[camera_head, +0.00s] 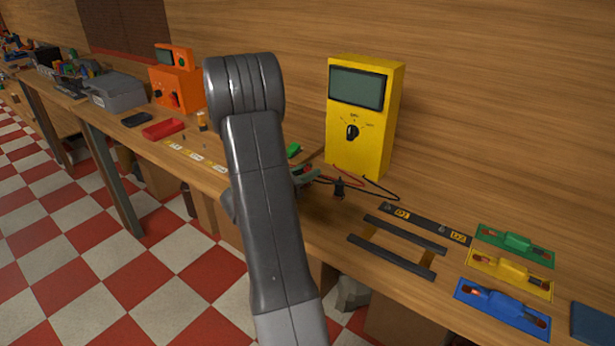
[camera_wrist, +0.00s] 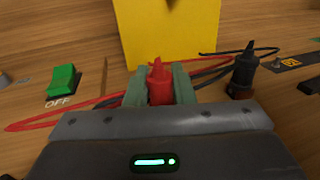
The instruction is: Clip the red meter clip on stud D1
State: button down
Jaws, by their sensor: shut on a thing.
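My gripper (camera_wrist: 160,90) is shut on the red meter clip (camera_wrist: 160,82), which stands upright between its greenish fingers in the wrist view. In the head view my gripper (camera_head: 306,175) is partly behind my arm, just in front of the yellow meter (camera_head: 358,120). The meter's lower front also shows in the wrist view (camera_wrist: 168,32). Stud D1 (camera_head: 387,207) is at the left end of the dark strip (camera_head: 425,224), beside its yellow label and right of my gripper. In the wrist view a stud (camera_wrist: 277,64) beside a yellow label shows at the right edge. The red clip is apart from it.
A black clip (camera_wrist: 243,72) stands between the red clip and the strip; it also shows in the head view (camera_head: 339,188). Red and black leads lie around it. A green switch (camera_wrist: 62,80) marked OFF is at left. Two dark rails (camera_head: 392,257) and coloured plates (camera_head: 513,243) lie at right.

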aim_at(308, 169)
jog(key=shift+r, duration=0.1)
notch_tip(308, 169, up, 10)
jog(key=shift+f, duration=0.1)
dwell(0.3)
jog(key=shift+d, duration=0.1)
